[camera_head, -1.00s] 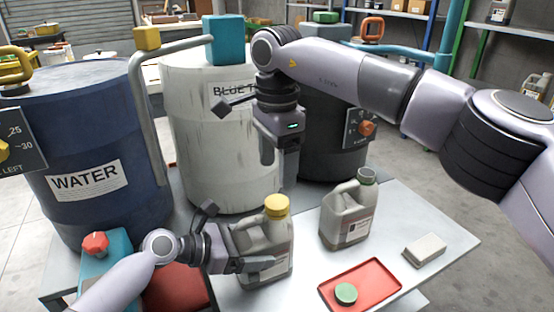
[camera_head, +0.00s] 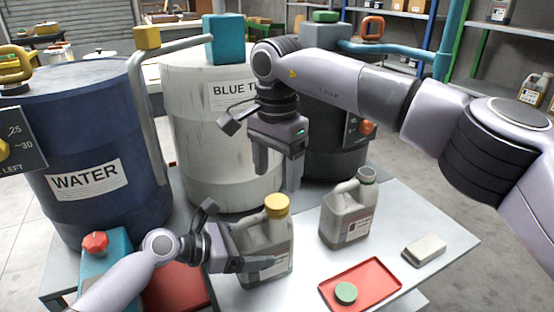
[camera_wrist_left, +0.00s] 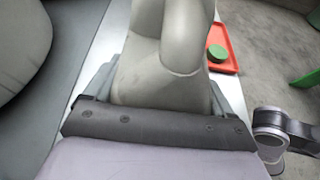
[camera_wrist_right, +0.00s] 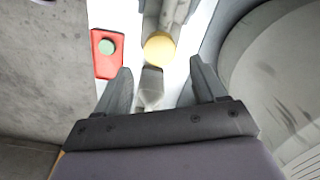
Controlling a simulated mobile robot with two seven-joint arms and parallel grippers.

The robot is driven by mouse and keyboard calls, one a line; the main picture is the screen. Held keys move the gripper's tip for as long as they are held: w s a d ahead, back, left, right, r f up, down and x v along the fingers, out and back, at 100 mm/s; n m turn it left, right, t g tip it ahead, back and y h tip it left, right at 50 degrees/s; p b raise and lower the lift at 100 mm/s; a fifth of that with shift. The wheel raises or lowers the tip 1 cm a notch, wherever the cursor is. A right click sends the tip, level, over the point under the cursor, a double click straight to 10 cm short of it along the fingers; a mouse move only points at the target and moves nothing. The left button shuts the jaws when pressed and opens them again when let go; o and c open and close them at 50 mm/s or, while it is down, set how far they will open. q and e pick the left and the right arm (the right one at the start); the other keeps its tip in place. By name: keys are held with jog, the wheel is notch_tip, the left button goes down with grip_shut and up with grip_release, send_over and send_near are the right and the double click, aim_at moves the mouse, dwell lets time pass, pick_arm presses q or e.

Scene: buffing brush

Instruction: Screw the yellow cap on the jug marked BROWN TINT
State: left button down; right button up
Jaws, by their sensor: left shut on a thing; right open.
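A grey jug (camera_head: 268,240) stands on the pale table with the yellow cap (camera_head: 277,206) on its mouth. I cannot tell how tightly the cap sits, and the jug's label is not readable. My left gripper (camera_head: 260,256) is shut around the jug's body; the left wrist view shows the jug's handle and body (camera_wrist_left: 160,60) between the fingers. My right gripper (camera_head: 277,175) is open and empty, pointing down above and apart from the cap. The right wrist view shows the yellow cap (camera_wrist_right: 159,48) beyond the gap between its fingers (camera_wrist_right: 162,85).
A second grey jug (camera_head: 347,215), with no cap on it, stands to the right. A red tray (camera_head: 375,284) holding a green cap (camera_head: 346,293) lies in front, beside a pale block (camera_head: 425,249). The WATER drum (camera_head: 85,150) and a white drum (camera_head: 205,150) stand behind.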

aim_at(277, 201)
notch_tip(277, 201, down, 6)
jog(key=shift+f, duration=0.1)
dwell(0.4)
